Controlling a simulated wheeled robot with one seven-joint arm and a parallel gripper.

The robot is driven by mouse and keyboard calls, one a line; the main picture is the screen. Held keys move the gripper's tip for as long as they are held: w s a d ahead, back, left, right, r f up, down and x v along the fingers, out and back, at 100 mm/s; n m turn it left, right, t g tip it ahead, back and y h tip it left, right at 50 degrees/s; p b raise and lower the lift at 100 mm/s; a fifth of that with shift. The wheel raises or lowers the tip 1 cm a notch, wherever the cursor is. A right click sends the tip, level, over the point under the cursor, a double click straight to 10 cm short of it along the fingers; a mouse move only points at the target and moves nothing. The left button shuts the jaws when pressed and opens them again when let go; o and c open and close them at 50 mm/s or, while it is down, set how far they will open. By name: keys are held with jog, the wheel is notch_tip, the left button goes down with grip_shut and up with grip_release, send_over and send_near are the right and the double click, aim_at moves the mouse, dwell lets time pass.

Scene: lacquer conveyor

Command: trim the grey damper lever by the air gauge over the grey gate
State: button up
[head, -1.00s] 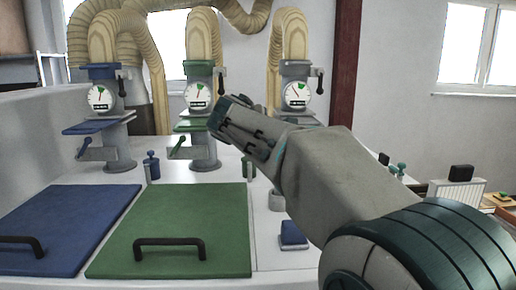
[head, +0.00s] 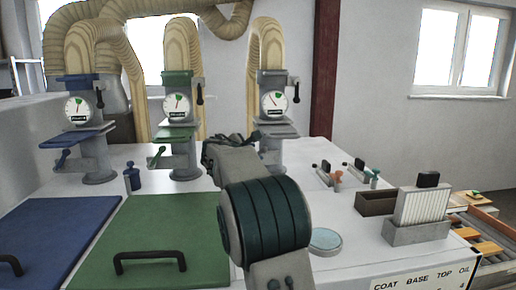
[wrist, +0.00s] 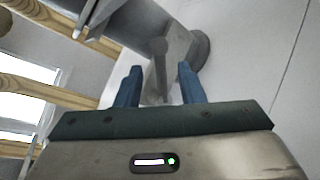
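The grey gate (head: 277,131) is the rightmost of three duct stands, with a round white air gauge (head: 274,101) on its front. The gauge needle leans up and left; its green mark is too small to read exactly. In the wrist view a grey lever (wrist: 161,62) with a rounded end stands between my two blue fingers, against the grey stand. My gripper (wrist: 160,85) is open, with gaps on both sides of the lever. In the head view my gripper (head: 228,148) is low in front of the grey stand, and my arm hides the lever.
The green gate stand (head: 178,130) and its green lever (head: 155,158) are just left. The blue stand (head: 84,130) is farther left. A green lid (head: 150,235) lies in front. A filter block (head: 418,208) is at right.

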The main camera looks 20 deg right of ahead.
aim_at(259, 153)
jog(key=shift+p+x, duration=0.55)
jog(key=shift+x, duration=1.5)
jog(key=shift+c, duration=0.3)
grip_shut()
jog(key=shift+a+f+n+b, duration=0.2)
jog(key=shift+n+b, duration=0.1)
jog(key=shift+b, duration=0.4)
jog(key=n+h+b, duration=0.1)
jog(key=b, duration=0.1)
jog(key=a+r+n+h+b, duration=0.1)
jog(key=b, duration=0.1)
jog(key=shift+w+a+r+t, duration=0.2)
jog(key=shift+w+r+t, duration=0.1)
jog(key=shift+t, duration=0.1)
jog(key=shift+o, duration=0.3)
grip_release()
